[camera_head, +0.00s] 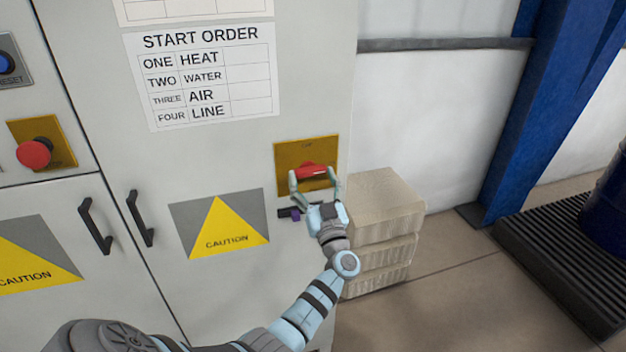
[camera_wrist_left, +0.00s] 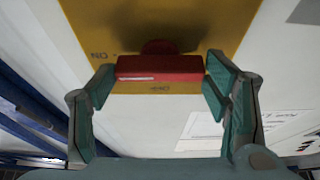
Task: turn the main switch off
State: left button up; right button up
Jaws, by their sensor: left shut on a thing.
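The main switch is a red handle (camera_head: 311,171) on a yellow plate (camera_head: 283,154) at the right of the grey cabinet. In the left wrist view the red handle (camera_wrist_left: 160,67) lies level across the yellow plate (camera_wrist_left: 100,20). An ON mark is by its left end, and an upside-down OFF mark is on the plate just below it. My left gripper (camera_head: 314,178) is shut on the handle, with one finger at each end of it; the fingers (camera_wrist_left: 159,75) also show in the left wrist view. My right gripper is not in view.
A dark cabinet latch with a purple part (camera_head: 295,214) is just below the plate, close to my left gripper. Stacked pale blocks (camera_head: 384,205) stand right of the cabinet. A red button (camera_head: 33,153) and black door handles (camera_head: 95,226) are at the left.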

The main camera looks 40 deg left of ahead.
pick_arm(q)
jog(key=shift+f+n+g, duration=0.1)
jog(key=shift+n+g, duration=0.2)
jog(key=shift+n, duration=0.1)
jog(key=n+g+b, duration=0.1)
jog(key=n+g, duration=0.1)
jog(key=n, duration=0.2)
jog(key=n+g+y+b, duration=0.1)
jog(key=n+g+b, duration=0.1)
jog(key=n, duration=0.2)
jog(key=n+g+b, duration=0.1)
jog(key=n, duration=0.3)
jog(key=shift+w+d+g+y, duration=0.2)
jog(key=shift+w+g+y, duration=0.1)
jog(key=shift+g, duration=0.1)
jog(key=n, duration=0.2)
jog(key=n+g+b, duration=0.1)
jog(key=n+g+h, duration=0.1)
jog(key=n, duration=0.1)
jog(key=shift+r+n+b, duration=0.25)
jog(key=shift+n+b, duration=0.05)
jog(key=shift+r+n+g+h+b, duration=0.15)
jog(key=shift+n+h, duration=0.2)
jog(key=shift+n, duration=0.6)
jog(key=shift+r+n+g+h+b, duration=0.15)
jog(key=shift+n+h, duration=0.2)
jog(key=shift+n, duration=0.6)
jog(key=shift+f, duration=0.1)
jog(key=o, duration=1.2)
jog(key=shift+c, duration=0.2)
